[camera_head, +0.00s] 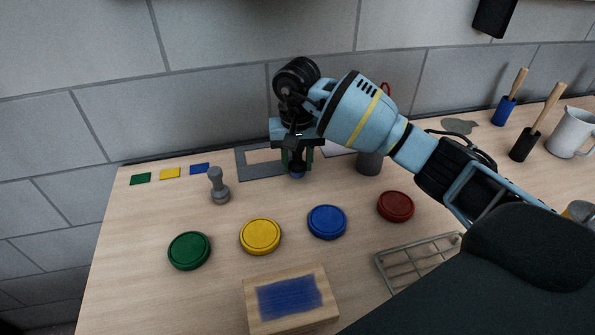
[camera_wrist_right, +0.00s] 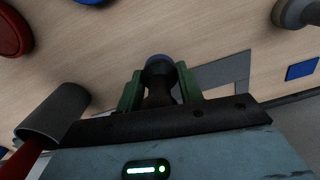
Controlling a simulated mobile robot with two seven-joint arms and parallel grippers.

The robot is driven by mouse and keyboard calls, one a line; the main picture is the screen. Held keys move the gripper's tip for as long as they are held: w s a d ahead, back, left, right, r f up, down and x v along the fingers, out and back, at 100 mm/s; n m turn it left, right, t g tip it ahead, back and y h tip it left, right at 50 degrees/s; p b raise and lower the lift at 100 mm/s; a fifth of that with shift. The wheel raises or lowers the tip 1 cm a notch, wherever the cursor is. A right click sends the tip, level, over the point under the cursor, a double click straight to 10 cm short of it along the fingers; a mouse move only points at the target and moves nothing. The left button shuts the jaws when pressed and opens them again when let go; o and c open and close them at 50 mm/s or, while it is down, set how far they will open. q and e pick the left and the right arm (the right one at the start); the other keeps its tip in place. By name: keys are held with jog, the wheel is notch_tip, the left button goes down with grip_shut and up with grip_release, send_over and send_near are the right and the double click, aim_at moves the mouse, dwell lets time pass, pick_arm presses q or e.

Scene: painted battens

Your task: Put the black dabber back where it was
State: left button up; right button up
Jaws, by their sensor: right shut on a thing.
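My right gripper (camera_head: 297,160) points down near the back of the table and is shut on the black dabber (camera_head: 297,167). A grey dabber (camera_head: 219,186) stands to the left. My left gripper is out of view.
Green (camera_head: 189,250), yellow (camera_head: 260,236), blue (camera_head: 327,222) and red (camera_head: 396,206) round pads lie in front. A batten with blue paint (camera_head: 290,297) is at the front edge. A grey cup (camera_head: 369,163) stands close right of the gripper. A wire rack (camera_head: 415,258) lies right.

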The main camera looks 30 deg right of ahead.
aim_at(297, 173)
jog(key=shift+f, duration=1.65)
jog(key=shift+s, duration=0.1)
jog(key=shift+f, duration=0.2)
jog(key=o, duration=1.1)
jog(key=shift+o, duration=0.2)
notch_tip(297, 173, up, 12)
jog(key=shift+r, duration=0.2)
